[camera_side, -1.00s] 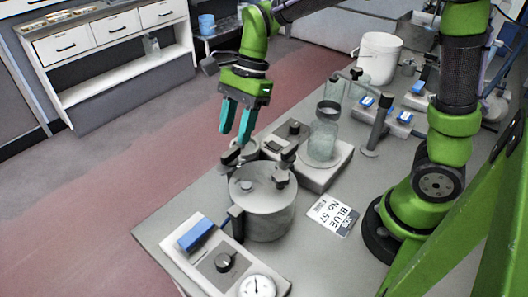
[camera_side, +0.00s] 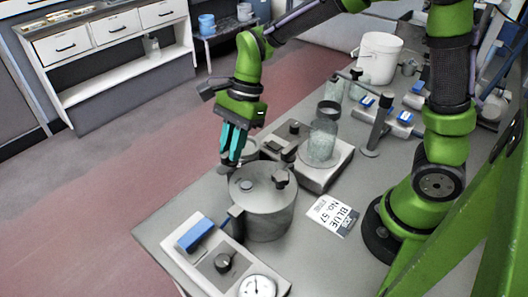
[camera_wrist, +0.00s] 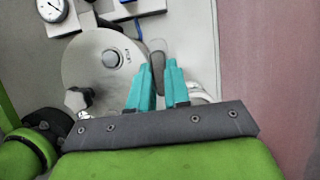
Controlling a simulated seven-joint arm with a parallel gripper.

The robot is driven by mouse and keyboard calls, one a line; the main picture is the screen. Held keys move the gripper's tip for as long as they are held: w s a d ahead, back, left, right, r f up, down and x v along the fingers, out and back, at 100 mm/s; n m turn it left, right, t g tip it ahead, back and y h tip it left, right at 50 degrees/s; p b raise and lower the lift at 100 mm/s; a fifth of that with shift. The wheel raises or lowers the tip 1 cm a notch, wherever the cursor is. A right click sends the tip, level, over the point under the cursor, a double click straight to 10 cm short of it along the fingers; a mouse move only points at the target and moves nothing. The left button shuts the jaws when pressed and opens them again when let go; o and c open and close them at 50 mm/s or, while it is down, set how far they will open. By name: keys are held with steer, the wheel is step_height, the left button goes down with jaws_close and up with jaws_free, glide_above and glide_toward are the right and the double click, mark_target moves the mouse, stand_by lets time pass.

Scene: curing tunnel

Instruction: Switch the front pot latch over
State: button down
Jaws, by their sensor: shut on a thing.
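The grey metal pot (camera_side: 268,216) stands upright on the bench with its lid on; its round lid also shows in the wrist view (camera_wrist: 88,62). My gripper (camera_side: 230,160) points down at the pot's rim on the far left side. In the wrist view its teal fingers (camera_wrist: 158,66) are closed around a grey, rounded pot latch (camera_wrist: 157,48) at the lid's edge. The fingers hide most of this latch in the side view.
A control box (camera_side: 224,262) with a blue switch, a black knob and a dial stands in front of the pot. Behind it are a hotplate with a glass jar (camera_side: 322,143) and a dark stand (camera_side: 376,132). A label card (camera_side: 332,215) lies to the right.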

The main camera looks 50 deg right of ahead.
stand_by(0.3)
steer(key=n+g, duration=0.1)
steer(key=n, duration=0.3)
steer(key=shift+w+n+g, duration=0.15)
steer(key=shift+n+g, duration=0.25)
steer(key=n, duration=0.2)
steer(key=n+g+h, duration=0.1)
steer(key=n, duration=0.1)
steer(key=shift+w+a+n+g, duration=0.1)
steer(key=shift+n+g, duration=0.2)
steer(key=n+h, duration=0.1)
steer(key=n, duration=0.3)
steer(key=shift+a+g+h, duration=0.1)
steer(key=shift+g+h, duration=0.3)
steer(key=shift+w+a+r+n+h, duration=0.1)
steer(key=shift+n+h, duration=0.7)
steer(key=shift+n, duration=1.4)
steer(key=c, duration=1.1)
jaws_free()
